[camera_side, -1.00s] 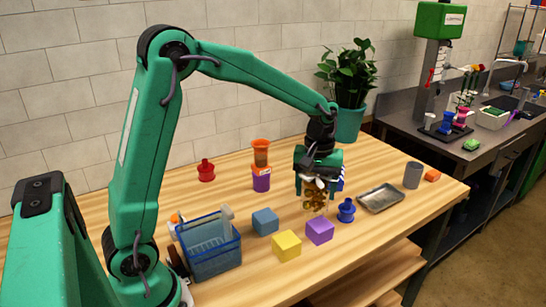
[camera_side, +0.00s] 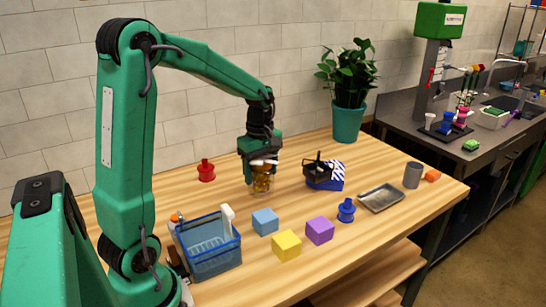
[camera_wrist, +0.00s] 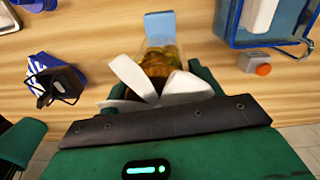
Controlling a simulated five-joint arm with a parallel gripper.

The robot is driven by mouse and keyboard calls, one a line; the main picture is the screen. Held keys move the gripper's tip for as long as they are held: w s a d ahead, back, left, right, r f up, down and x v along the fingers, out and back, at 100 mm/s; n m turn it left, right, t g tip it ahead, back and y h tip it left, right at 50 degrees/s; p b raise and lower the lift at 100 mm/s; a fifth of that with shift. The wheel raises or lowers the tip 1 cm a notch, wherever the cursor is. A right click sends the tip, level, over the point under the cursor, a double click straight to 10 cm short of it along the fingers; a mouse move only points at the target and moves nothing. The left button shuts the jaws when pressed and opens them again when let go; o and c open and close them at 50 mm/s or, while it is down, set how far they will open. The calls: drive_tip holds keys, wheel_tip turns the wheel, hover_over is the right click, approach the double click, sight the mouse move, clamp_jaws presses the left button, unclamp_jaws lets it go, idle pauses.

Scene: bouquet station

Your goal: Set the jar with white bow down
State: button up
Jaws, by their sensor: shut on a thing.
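The jar with white bow (camera_side: 262,184) holds amber-brown contents and is roughly upright below my gripper (camera_side: 262,163), left of the table's middle. My gripper is shut on it from above. In the wrist view the jar (camera_wrist: 160,62) lies between the fingers, with the white bow loops (camera_wrist: 128,76) spread across its near side. I cannot tell whether the jar's base touches the table (camera_side: 220,185).
A blue basket (camera_side: 212,262) stands front left, with a light-blue cube (camera_side: 265,221), yellow cube (camera_side: 286,245) and purple cube (camera_side: 319,230) beside it. A striped blue box (camera_side: 325,182) with black parts is right of the jar; a red piece (camera_side: 206,171) is left.

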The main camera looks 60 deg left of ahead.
drive_tip(key=s+a+f+n, duration=0.3)
drive_tip(key=s+a, duration=0.3)
drive_tip(key=a, duration=0.3)
drive_tip(key=s+a+f+n, duration=0.4)
drive_tip(key=s+a, duration=0.3)
drive_tip(key=a, duration=0.1)
drive_tip(key=shift+s+a+n, duration=0.15)
drive_tip(key=shift+a+n, duration=0.15)
drive_tip(key=shift+a, duration=0.05)
drive_tip(key=shift+f, duration=0.1)
drive_tip(key=shift+f, duration=1.95)
drive_tip(key=o, duration=1.3)
drive_tip(key=shift+d+f, duration=0.1)
drive_tip(key=shift+f, duration=0.05)
